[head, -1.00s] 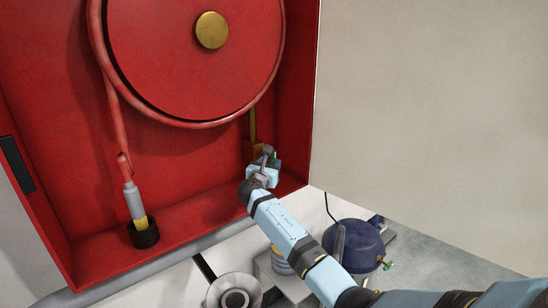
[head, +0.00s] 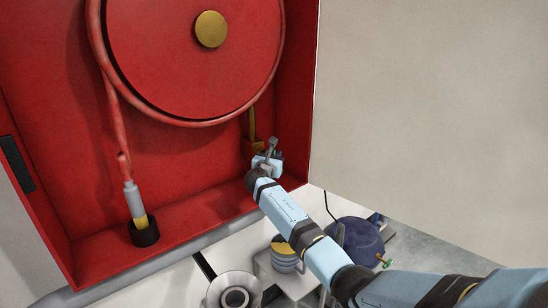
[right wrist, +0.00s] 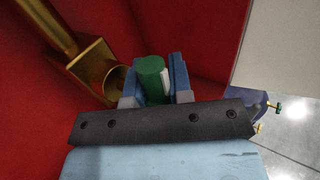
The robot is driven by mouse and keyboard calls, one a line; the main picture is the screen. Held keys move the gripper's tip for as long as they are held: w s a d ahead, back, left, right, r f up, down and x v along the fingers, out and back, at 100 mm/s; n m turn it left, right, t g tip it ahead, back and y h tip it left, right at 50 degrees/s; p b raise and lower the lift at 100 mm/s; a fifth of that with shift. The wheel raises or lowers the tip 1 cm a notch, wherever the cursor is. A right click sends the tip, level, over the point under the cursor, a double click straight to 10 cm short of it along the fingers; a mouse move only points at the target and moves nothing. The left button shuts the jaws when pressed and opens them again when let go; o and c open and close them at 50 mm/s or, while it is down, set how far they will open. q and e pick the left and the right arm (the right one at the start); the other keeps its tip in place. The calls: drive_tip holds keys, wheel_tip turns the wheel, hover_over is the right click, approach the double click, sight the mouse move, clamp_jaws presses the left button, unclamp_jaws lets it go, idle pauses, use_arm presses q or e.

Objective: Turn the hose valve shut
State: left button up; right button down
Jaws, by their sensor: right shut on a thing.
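The hose valve is a brass body (head: 252,146) with a pipe running up from it, low in the right corner of the red hose cabinet. In the right wrist view the brass body (right wrist: 95,66) has a round open end facing the gripper. The valve's green handle (right wrist: 152,78) sits between the blue-grey fingers of my right gripper (right wrist: 154,88). In the head view the right gripper (head: 268,158) is at the valve, shut on the handle, and hides it. My left gripper is not in view.
A red hose reel (head: 190,60) with a brass hub fills the cabinet above. The hose nozzle (head: 135,203) stands in a black holder at lower left. A pale wall (head: 420,120) bounds the right. Below are a dark blue domed vessel (head: 360,246) and a grey funnel-like part (head: 232,288).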

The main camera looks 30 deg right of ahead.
use_arm(q)
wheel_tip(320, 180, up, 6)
drive_tip(key=p, duration=0.7)
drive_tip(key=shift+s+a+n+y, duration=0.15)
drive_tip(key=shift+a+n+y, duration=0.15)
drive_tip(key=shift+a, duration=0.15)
use_arm(e)
drive_tip(key=shift+a+f+m+g+y, duration=0.1)
drive_tip(key=shift+f+m+g+y, duration=0.55)
drive_tip(key=shift+y, duration=1.65)
drive_tip(key=shift+a+f+m+g+y, duration=0.15)
drive_tip(key=shift+m+g+y, duration=0.6)
drive_tip(key=shift+m+y, duration=1.15)
drive_tip(key=shift+a+f+m+g+y, duration=0.1)
drive_tip(key=shift+f+m+g+y, duration=0.45)
drive_tip(key=shift+y, duration=2.15)
drive_tip(key=shift+r, duration=0.15)
